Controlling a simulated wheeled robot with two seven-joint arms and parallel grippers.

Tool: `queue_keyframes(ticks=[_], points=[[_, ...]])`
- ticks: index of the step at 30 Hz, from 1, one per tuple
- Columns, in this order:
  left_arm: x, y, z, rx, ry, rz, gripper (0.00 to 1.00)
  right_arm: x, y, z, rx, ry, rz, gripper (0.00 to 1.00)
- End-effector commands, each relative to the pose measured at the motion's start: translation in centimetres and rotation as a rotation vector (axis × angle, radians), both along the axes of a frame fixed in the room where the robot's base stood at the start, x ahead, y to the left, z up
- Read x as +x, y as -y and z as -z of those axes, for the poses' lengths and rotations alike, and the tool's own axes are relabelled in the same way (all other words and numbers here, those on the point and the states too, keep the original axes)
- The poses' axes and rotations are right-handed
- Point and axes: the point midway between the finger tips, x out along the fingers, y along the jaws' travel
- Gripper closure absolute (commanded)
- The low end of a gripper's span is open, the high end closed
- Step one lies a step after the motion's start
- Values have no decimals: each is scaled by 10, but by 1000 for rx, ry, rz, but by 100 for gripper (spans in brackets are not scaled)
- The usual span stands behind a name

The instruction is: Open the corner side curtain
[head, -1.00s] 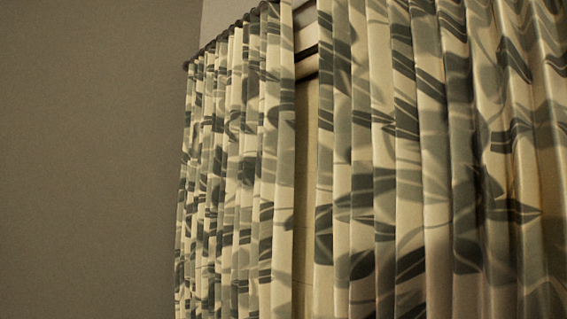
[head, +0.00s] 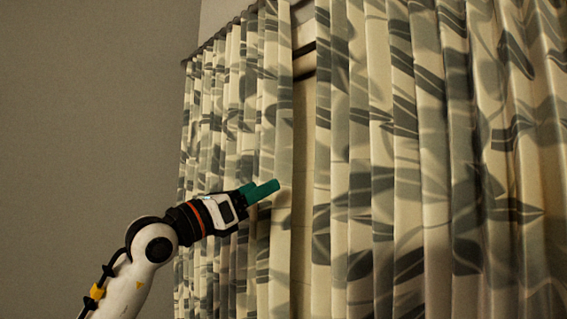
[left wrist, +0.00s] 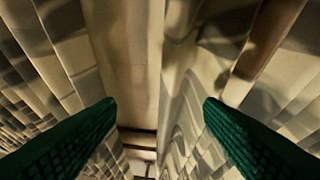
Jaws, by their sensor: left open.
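Two patterned curtain panels with grey-green leaf shapes hang side by side in the head view. The left curtain (head: 222,120), beside the bare wall corner, is bunched in folds. The right curtain (head: 400,150) spreads across the right side. A narrow vertical gap (head: 303,150) lies between them. My left gripper (head: 262,191) is in front of the left curtain near its inner edge, its green fingers pointing at the gap. In the left wrist view the two fingers (left wrist: 160,105) are apart with nothing held between them; folds show on both sides. My right gripper is not in view.
A plain grey wall (head: 90,120) fills the left side. A dark curtain rod (head: 215,42) runs along the top of the left curtain. A dark horizontal bar (head: 304,50) shows in the upper gap. The space left of my arm looks clear.

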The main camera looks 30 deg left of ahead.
Motion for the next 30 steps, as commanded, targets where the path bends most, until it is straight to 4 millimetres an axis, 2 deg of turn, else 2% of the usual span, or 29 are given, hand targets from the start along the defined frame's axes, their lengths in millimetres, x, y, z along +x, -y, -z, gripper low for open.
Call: queue_keyframes(ticks=[1,3,6,11,21,24,30], points=[[-4,-12,-9,16,1,-51,38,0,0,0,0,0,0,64],[-6,-23,-16,29,-5,-96,38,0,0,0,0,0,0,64],[-3,-27,-21,34,-10,-119,38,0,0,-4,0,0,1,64],[15,-20,-32,32,-11,-116,38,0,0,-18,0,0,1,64],[73,1,-58,33,-10,-115,38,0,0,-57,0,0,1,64],[86,5,-62,33,-10,-114,38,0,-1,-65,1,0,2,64],[97,9,-64,35,-8,-115,38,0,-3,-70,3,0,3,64]])
